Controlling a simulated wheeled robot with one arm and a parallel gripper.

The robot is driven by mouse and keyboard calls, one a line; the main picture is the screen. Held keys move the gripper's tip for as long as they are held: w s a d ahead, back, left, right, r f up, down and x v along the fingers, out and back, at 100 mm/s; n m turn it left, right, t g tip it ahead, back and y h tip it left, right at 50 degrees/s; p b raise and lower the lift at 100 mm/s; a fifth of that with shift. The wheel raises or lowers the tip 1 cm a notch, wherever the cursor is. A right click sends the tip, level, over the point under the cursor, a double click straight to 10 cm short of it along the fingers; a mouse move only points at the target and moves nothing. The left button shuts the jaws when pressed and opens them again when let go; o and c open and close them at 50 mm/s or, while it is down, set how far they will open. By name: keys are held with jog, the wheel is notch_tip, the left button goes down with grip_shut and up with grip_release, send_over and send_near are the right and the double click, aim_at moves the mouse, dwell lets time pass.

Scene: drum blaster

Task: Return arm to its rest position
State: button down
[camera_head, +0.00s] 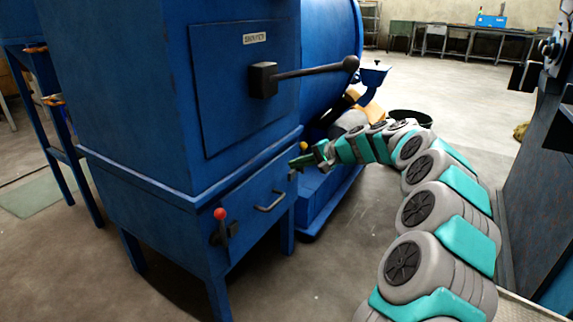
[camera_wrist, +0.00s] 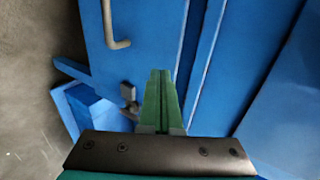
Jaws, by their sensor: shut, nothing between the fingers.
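My arm reaches from the lower right toward the blue machine in the head view. My gripper (camera_head: 303,162) is at its far end, close to the right edge of the machine's lower front. In the wrist view my gripper (camera_wrist: 160,75) shows as two green fingers pressed together, with nothing between them. They point at the blue panels; whether they touch anything I cannot tell. A small yellow knob (camera_head: 304,146) is just above the fingertips in the head view.
The blue cabinet (camera_head: 160,100) has a black lever (camera_head: 310,70), a drawer handle (camera_head: 270,201) and a red-knobbed lever (camera_head: 220,214). A blue drum (camera_head: 330,50) stands behind. A dark panel (camera_head: 535,170) rises right of my arm.

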jog(key=v, duration=0.8)
jog(key=s+a+r+n+g+h+p, duration=0.15)
jog(key=s+a, duration=0.25)
jog(key=s, duration=0.4)
jog(key=s+a+r+n+g+p, duration=0.1)
jog(key=s+a+n+g, duration=0.15)
jog(key=s, duration=0.55)
jog(key=s+a+r+n+g+h+p, duration=0.15)
jog(key=s+a, duration=0.25)
jog(key=s, duration=0.4)
jog(key=s+d+f+g+h, duration=0.1)
jog(key=s+d, duration=0.3)
jog(key=s, duration=0.6)
jog(key=s+d+f+n+g+h+p, duration=0.1)
jog(key=s+d+f+h, duration=0.2)
jog(key=s, duration=0.6)
jog(key=s+d+f+g+h+p, duration=0.1)
jog(key=s+d+f+h, duration=0.2)
jog(key=s, duration=0.7)
jog(key=shift+s+d+f, duration=0.3)
jog(key=shift+d+f, duration=0.2)
jog(key=shift+d, duration=0.4)
